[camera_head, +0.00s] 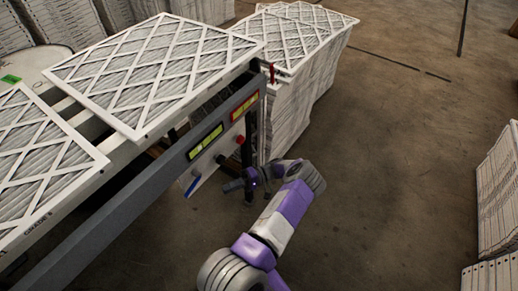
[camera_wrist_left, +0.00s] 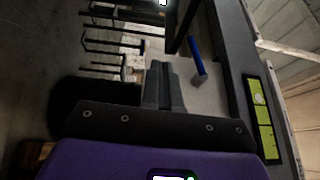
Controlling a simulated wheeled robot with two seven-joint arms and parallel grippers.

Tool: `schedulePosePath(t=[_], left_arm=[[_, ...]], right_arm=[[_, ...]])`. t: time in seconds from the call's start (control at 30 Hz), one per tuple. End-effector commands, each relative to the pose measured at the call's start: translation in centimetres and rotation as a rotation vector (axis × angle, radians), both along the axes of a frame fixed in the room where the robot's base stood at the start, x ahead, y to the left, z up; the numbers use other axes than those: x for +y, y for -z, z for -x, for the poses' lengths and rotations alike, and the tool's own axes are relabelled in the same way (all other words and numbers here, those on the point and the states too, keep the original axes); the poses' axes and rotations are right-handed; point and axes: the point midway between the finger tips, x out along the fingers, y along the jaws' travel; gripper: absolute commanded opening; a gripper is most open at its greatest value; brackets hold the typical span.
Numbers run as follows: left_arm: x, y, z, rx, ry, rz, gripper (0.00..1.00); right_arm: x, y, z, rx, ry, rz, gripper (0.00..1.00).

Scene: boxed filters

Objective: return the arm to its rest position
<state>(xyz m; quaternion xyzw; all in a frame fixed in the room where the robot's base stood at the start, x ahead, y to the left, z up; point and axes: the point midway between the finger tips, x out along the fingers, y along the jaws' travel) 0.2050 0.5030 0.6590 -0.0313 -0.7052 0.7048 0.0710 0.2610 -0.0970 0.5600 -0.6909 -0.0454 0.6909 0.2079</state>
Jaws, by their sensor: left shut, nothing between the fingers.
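My left arm, purple and grey, comes up from the bottom of the head view. Its left gripper (camera_head: 235,186) hangs in the air beside the conveyor's dark side rail (camera_head: 130,211), close to a pale plate with a blue strip (camera_head: 193,185). In the left wrist view the two dark fingers of the left gripper (camera_wrist_left: 164,84) are together, with nothing between them. The blue strip (camera_wrist_left: 196,56) shows just right of the fingertips. My right gripper is in neither view.
Framed filters (camera_head: 155,72) lie on the conveyor. A stack of filters (camera_head: 300,95) stands behind the rail, and another stack (camera_head: 497,195) stands at the right edge. The floor (camera_head: 410,150) between the stacks is clear.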

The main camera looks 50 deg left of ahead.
Motion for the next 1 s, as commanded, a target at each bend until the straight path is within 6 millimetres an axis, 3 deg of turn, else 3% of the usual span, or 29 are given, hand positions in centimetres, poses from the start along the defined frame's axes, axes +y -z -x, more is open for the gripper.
schedulePosePath(t=[0.27, 0.37, 0.47, 0.57, 0.73, 0.87, 1.0], left_arm=[[-0.1, 0.2, 0.2, -0.009, 0.0, 0.014, 0.0], [-0.7, 1.3, 0.9, -0.061, 0.001, 0.095, 0.0], [-2.4, 3.8, 2.1, -0.172, 0.011, 0.26, 0.0], [-5.8, 7.0, 2.9, -0.332, 0.037, 0.47, 0.0], [-13.9, 11.1, 2.2, -0.623, 0.119, 0.799, 0.0], [-20.9, 12.0, 0.4, -0.845, 0.212, 1.007, 0.0], [-28.5, 10.6, -1.9, -1.077, 0.343, 1.189, 0.0]], right_arm=[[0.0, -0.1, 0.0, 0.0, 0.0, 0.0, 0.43], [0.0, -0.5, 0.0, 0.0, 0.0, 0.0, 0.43], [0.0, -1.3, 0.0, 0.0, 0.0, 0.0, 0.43], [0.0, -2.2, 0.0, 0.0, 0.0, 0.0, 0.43], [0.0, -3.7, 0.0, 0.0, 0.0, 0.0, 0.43], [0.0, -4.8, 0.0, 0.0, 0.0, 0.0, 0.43], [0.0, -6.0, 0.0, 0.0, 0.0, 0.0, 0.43]])
